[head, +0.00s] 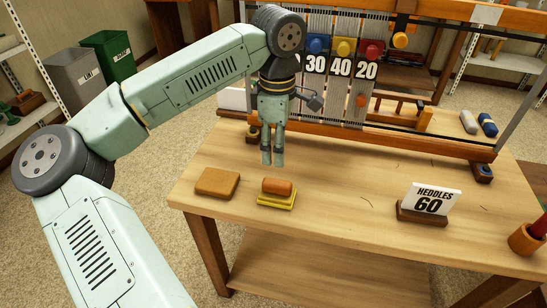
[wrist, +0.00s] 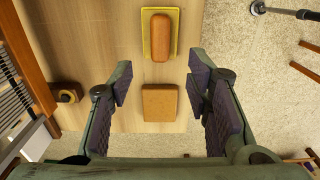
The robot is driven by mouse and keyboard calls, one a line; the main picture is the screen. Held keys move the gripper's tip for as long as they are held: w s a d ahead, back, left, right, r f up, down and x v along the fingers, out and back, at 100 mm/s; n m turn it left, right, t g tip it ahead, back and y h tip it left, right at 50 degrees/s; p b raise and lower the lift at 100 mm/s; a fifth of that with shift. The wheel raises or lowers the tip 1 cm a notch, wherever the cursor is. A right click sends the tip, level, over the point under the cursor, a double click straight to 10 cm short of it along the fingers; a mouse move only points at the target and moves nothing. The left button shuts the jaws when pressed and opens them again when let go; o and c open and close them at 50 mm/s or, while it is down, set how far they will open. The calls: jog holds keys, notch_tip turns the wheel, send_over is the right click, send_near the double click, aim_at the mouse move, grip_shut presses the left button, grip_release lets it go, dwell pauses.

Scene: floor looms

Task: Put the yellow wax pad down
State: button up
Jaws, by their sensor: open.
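The yellow wax pad (head: 276,205) lies flat on the table, with a rounded orange-brown block (head: 277,187) on top of it. In the wrist view the pad (wrist: 175,32) is at the top middle, beyond my fingertips, with the block (wrist: 160,37) along its middle. My gripper (head: 272,160) points down above the table, behind the pad in the head view. In the wrist view my gripper (wrist: 159,82) has its fingers wide apart with nothing between them touching. It is open and empty, apart from the pad.
A flat brown block (head: 217,182) lies left of the pad. A "HEDDLES 60" sign (head: 431,199) stands to the right, with a wooden cup (head: 526,239) at the right edge. The loom frame (head: 440,143) runs along the back. The table between pad and sign is clear.

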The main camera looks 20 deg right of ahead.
jog(key=shift+r, duration=0.3)
